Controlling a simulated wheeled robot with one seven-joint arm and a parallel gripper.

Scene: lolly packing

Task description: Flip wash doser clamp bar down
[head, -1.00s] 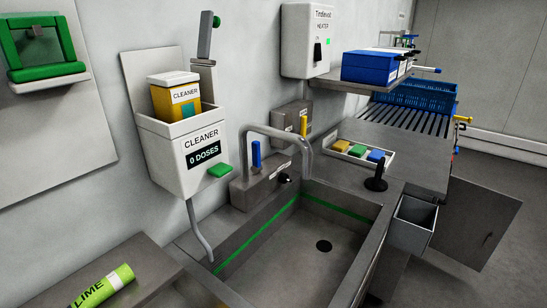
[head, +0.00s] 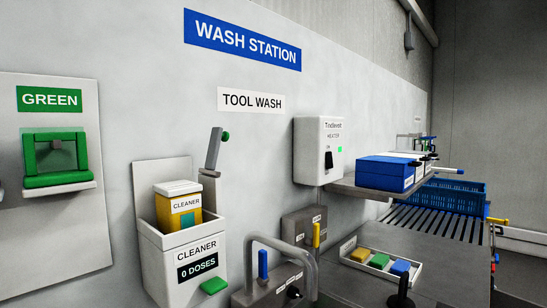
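The wash doser (head: 182,250) is a white wall unit labelled CLEANER, and its display reads 0 DOSES. A yellow cleaner cartridge (head: 178,208) with a white top stands in its open tray. The grey clamp bar (head: 214,150) stands up, tilted slightly, at the right of the doser, with a green knob at its upper end. A green lever or pad (head: 214,286) sticks out at the doser's lower right front. My gripper is not in view.
A tap (head: 290,248) and a blue lever (head: 263,265) stand right of the doser. A white heater box (head: 320,150) hangs on the wall. A shelf with blue boxes (head: 386,173), a tray of coloured blocks (head: 352,263) and a blue crate (head: 452,193) lie further right.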

